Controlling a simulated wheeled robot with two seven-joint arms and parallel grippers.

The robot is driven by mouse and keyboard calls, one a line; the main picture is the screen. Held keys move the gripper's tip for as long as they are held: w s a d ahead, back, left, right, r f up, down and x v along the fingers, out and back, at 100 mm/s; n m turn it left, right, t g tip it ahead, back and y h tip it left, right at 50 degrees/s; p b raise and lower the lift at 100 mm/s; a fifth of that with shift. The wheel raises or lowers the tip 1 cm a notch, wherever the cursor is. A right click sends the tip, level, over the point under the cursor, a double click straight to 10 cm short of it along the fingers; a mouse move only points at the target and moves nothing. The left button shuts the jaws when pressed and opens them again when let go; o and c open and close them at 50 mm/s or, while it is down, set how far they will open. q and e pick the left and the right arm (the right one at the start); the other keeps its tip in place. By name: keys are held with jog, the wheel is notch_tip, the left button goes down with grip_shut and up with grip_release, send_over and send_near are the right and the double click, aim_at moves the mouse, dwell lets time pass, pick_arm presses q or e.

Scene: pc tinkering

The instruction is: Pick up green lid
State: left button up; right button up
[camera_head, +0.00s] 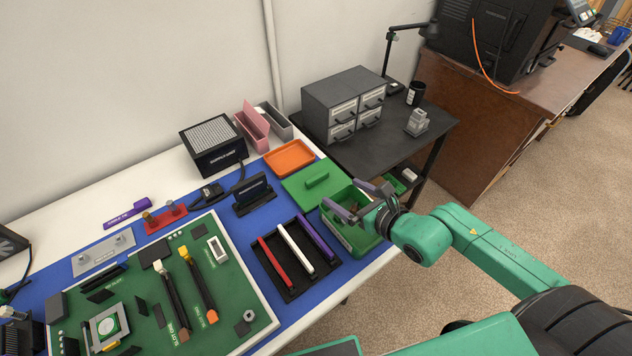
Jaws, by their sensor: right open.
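The gripper hides part of the box's opening and rim. My left gripper is not in view.
An orange tray (289,158) lies behind the lid. A black rack (295,262) with red, white and purple bars stands in front. A black stand (254,194) is at the lid's left. A grey drawer cabinet (343,103) stands on the dark side table.

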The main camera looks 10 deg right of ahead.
aim_at(319, 178)
jog(key=x, duration=0.5)
jog(key=shift+w+a+f, duration=0.15)
jog(key=shift+w+a, duration=0.05)
jog(key=shift+w, duration=0.35)
jog(key=x, duration=0.5)
jog(key=shift+s+b, duration=0.1)
jog(key=shift+b, duration=0.25)
jog(key=shift+s, duration=0.15)
jog(key=c, duration=0.4)
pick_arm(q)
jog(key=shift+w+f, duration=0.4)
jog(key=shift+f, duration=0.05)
pick_arm(e)
jog(key=c, duration=1)
